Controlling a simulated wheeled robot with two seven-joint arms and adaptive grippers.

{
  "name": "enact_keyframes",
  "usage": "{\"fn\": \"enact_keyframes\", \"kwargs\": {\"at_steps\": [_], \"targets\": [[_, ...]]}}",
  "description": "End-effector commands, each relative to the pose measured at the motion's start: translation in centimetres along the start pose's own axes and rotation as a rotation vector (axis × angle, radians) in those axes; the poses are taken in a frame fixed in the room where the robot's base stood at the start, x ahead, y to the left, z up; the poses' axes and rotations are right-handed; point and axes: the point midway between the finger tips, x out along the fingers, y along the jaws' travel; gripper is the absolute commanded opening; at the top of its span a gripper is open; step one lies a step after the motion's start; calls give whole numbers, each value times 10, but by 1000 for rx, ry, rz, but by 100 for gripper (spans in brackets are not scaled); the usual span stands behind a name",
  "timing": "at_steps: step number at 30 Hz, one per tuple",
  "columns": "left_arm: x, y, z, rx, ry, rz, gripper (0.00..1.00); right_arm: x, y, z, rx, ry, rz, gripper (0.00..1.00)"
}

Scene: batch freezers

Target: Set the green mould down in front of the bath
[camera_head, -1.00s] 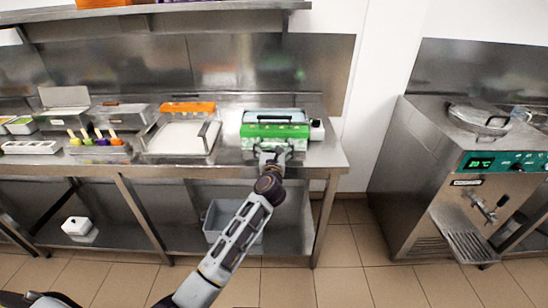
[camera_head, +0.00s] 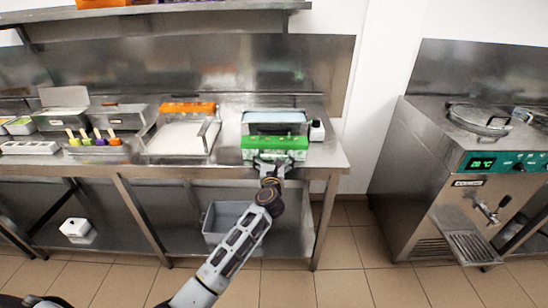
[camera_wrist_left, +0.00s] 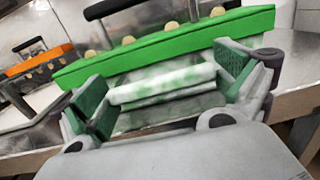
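The green mould (camera_head: 275,146) is a long block at the front of the right end of the steel counter. It stands in front of the bath (camera_head: 275,116), a metal box with a pale blue inside. In the left wrist view the mould (camera_wrist_left: 165,48) has several beige knobs along its top. My left gripper (camera_head: 272,164) is at the mould's front side. Its green-padded fingers (camera_wrist_left: 163,90) stand apart, with a whitish-green front piece of the mould spanning between the pads. I cannot tell if the mould's underside touches the counter. My right gripper is out of view.
A white-topped tray (camera_head: 178,137) and an orange mould (camera_head: 188,107) are to the left on the counter. A small white bottle (camera_head: 317,130) stands right of the bath. A grey bin (camera_head: 228,220) is on the lower shelf. The freezer machine (camera_head: 460,180) stands at right.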

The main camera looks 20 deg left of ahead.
Motion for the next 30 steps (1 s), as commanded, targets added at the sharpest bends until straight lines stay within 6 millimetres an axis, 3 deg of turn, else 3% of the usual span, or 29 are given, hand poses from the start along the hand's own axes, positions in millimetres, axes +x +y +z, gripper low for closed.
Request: {"fn": "enact_keyframes", "kwargs": {"at_steps": [14, 30], "targets": [[-4, 0, 1, -1, -1, 0, 100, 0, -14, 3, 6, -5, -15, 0], [-46, 0, 0, -2, 0, 0, 100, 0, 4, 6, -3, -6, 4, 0]]}}
